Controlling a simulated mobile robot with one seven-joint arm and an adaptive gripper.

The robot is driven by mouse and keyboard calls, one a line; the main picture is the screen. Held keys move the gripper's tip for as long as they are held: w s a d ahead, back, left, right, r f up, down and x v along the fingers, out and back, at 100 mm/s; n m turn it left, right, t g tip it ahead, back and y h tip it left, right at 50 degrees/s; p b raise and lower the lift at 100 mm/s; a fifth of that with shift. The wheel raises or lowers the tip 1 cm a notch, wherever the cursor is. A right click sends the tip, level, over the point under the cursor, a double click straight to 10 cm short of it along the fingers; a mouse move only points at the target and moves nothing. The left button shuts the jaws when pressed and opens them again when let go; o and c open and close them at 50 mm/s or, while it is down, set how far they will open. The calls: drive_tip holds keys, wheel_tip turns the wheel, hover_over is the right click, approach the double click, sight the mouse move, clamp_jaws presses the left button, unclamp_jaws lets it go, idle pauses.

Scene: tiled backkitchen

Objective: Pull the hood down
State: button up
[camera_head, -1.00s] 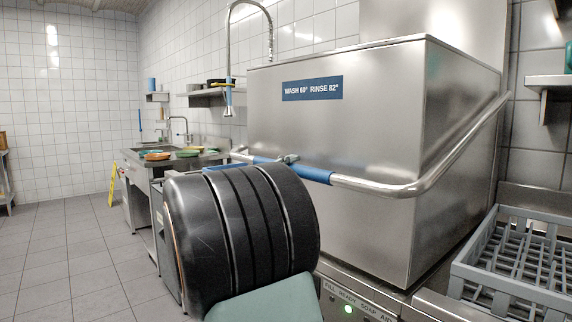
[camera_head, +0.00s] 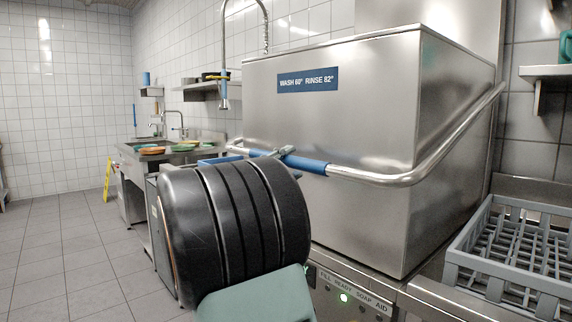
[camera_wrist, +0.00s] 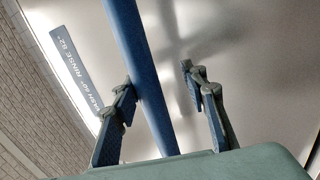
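The hood (camera_head: 345,150) is a big steel box with a blue "WASH 60° RINSE 82°" label (camera_head: 307,80). Its lower edge sits close to the machine's front panel, and I see no clear gap there. A steel bar handle (camera_head: 405,178) with a blue grip (camera_head: 312,166) runs along its front and right side. My gripper (camera_head: 285,152) is at the blue grip, mostly hidden behind my dark arm link. In the wrist view my gripper (camera_wrist: 158,76) is open, with the blue grip (camera_wrist: 143,75) between its fingers, nearer the left finger. Contact is unclear.
A grey dish rack (camera_head: 510,255) stands on the counter at the right, below a wall shelf (camera_head: 545,72). A spray hose (camera_head: 225,90) hangs left of the hood. A sink counter with plates (camera_head: 185,147) is further back.

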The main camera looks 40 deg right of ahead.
drive_tip(key=shift+r, duration=0.15)
drive_tip(key=shift+a, duration=0.55)
drive_tip(key=v, duration=1.1)
idle(0.4)
